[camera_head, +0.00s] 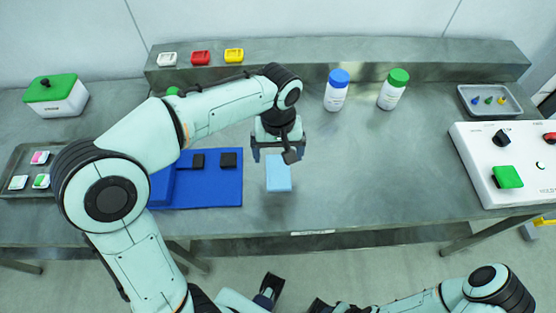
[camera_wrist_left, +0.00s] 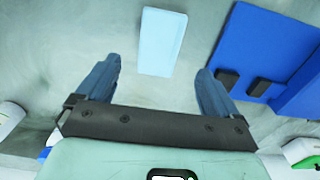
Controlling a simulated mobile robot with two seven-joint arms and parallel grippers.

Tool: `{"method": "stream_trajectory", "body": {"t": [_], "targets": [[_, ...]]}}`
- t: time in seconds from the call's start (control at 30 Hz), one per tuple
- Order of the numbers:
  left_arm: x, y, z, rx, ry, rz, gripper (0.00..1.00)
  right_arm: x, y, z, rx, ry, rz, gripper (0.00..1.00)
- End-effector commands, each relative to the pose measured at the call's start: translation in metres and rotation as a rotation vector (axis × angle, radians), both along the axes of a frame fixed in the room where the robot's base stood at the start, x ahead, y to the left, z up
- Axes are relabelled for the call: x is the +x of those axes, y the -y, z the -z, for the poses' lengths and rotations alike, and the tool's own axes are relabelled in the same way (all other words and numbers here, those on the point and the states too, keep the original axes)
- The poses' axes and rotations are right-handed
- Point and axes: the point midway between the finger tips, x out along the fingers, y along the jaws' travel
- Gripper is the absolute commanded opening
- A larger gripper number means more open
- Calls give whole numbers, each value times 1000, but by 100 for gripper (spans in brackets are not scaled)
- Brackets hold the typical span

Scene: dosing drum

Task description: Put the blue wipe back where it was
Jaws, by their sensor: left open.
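The light blue wipe (camera_head: 278,172) lies flat on the grey steel table, just right of the dark blue mat (camera_head: 225,190). My left gripper (camera_head: 279,150) is open above the table at the wipe's far end. In the left wrist view the wipe (camera_wrist_left: 162,42) lies beyond the two open fingertips (camera_wrist_left: 160,75), with nothing between the fingers. My right arm shows at the lower right of the head view, and its fingers cannot be made out clearly.
Blue-capped (camera_head: 337,92) and green-capped (camera_head: 392,90) bottles stand behind and to the right. A white control box (camera_head: 510,165) is at the right, a small-parts tray (camera_head: 490,108) behind it. A green-lidded box (camera_head: 56,97) stands far left. The table between wipe and control box is clear.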

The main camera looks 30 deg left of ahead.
Motion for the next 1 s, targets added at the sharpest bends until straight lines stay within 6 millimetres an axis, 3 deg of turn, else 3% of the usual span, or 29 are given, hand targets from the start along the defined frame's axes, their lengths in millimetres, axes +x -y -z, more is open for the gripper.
{"method": "stream_trajectory", "body": {"t": [0.1,0.3,1.0], "targets": [[1,0,-22,-1,3,-1,94,2,0,-5,0,2,0,43],[0,0,-36,-1,1,0,94,2,0,-7,0,3,0,43],[0,0,-37,-1,-1,0,94,2,0,-7,0,3,0,43]]}}
